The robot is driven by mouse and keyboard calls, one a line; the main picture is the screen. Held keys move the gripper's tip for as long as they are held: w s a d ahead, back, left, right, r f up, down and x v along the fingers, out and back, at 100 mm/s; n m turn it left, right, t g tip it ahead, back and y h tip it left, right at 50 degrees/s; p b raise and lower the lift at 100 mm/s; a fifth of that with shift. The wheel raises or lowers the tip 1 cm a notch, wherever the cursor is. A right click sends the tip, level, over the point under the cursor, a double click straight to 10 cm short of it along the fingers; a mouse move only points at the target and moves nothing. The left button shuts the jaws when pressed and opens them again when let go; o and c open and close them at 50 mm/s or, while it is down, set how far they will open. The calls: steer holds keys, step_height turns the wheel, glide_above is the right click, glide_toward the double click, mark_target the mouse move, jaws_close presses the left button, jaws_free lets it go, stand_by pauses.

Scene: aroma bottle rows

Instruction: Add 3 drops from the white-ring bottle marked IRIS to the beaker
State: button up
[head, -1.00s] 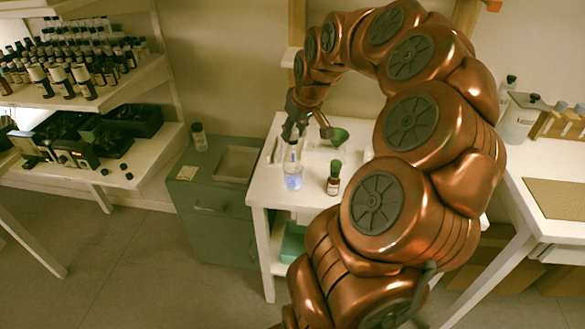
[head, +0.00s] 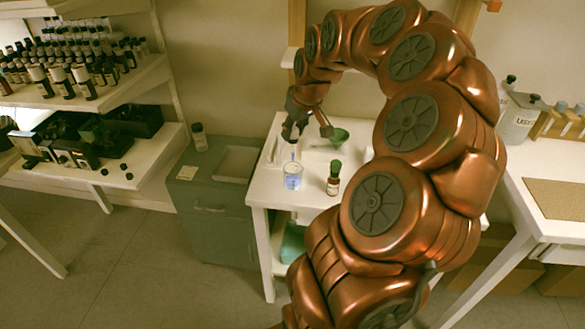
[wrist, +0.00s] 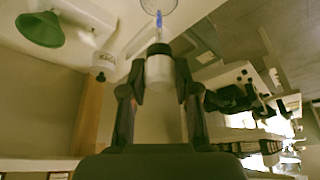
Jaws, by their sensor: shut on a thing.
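My gripper (wrist: 160,82) is shut on a pale cylindrical dropper top (wrist: 160,70) with a dark collar. A thin blue-tinted tube (wrist: 159,20) runs from it towards the beaker (wrist: 155,4), cut off at the wrist view's top edge. In the head view my gripper (head: 292,131) is above the beaker (head: 292,177) on the small white table, the tube pointing down at it. The beaker looks bluish; drops cannot be made out. A brown bottle (head: 333,180) with a green top and pale label stands upright right of the beaker. Its lettering is unreadable, and no white ring can be made out.
A green funnel-like bowl (head: 339,136) stands behind on the small table; it also shows in the wrist view (wrist: 40,28). A grey cabinet (head: 208,205) with a bottle (head: 199,137) is to the left. Shelves of dark bottles (head: 85,75) stand far left.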

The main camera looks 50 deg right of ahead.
steer(key=shift+r, duration=1.8)
steer(key=shift+a, duration=0.1)
